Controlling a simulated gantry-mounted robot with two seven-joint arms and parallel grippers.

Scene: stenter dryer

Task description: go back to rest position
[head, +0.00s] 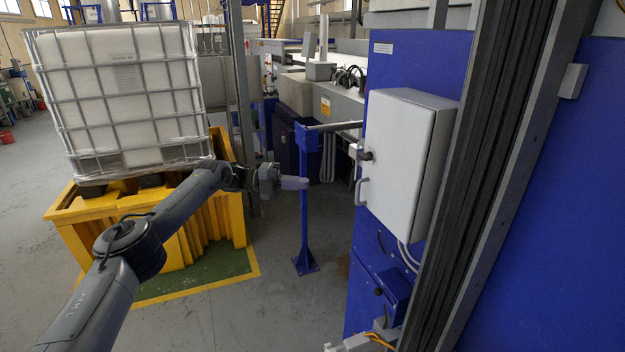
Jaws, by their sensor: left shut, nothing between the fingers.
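My left arm comes in from the lower left and reaches toward the middle of the head view. My left gripper (296,183) is shut and empty. In the picture it overlaps the blue post (304,225); I cannot tell whether it touches the post. The grey control box (402,160) on the blue machine panel is to the right of the gripper, with a gap between them in the picture. My right gripper is not in view.
A caged white tank (125,95) stands on a yellow spill pallet (95,205) at left, behind my arm. The blue machine panel (560,200) fills the right side. Grey floor (265,300) is open in the lower middle.

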